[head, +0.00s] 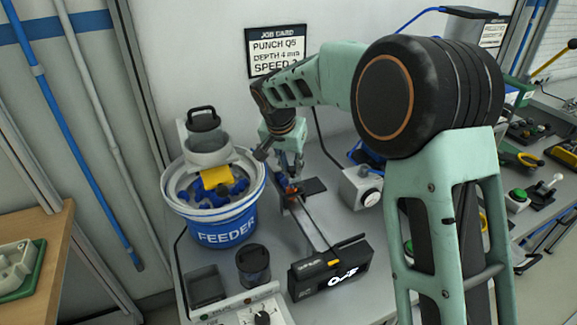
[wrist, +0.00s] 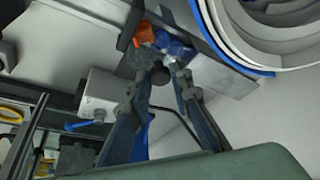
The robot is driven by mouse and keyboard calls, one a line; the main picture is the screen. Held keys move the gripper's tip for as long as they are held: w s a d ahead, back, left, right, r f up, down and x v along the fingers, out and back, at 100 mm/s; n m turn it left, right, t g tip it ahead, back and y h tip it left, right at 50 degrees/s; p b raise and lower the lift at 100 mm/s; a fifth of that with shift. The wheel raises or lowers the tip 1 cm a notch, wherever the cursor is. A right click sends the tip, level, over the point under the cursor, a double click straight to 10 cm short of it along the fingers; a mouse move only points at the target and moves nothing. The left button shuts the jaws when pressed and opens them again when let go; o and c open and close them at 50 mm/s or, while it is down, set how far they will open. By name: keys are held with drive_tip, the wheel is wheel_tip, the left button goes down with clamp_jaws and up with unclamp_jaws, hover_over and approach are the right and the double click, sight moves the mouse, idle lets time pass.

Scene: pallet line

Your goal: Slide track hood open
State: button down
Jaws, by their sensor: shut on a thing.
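The track (head: 316,228) is a narrow grey rail running from the feeder toward a black box at the front. My gripper (head: 290,174) is down at that end. In the wrist view its fingers (wrist: 161,80) close around a dark round knob (wrist: 159,75), which seems to belong to the hood. An orange part (wrist: 145,33) and blue parts (wrist: 172,45) lie just beyond the fingertips. The fingers partly hide the knob and hood.
The blue-and-white feeder bowl (head: 225,225) stands close left of my gripper. A grey box with a round dial (head: 360,188) stands to the right. The black box (head: 331,268) is at the track's front end. A black cup (head: 253,264) and dark tray (head: 205,285) stand front left.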

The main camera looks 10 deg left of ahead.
drive_tip(key=w+d, duration=0.4)
drive_tip(key=d, duration=0.2)
drive_tip(key=shift+w, duration=0.35)
drive_tip(key=shift+d+r, duration=0.1)
drive_tip(key=c, duration=1.7)
unclamp_jaws()
drive_tip(key=shift+w, duration=0.1)
drive_tip(key=shift+c, duration=0.2)
drive_tip(key=v, duration=1.2)
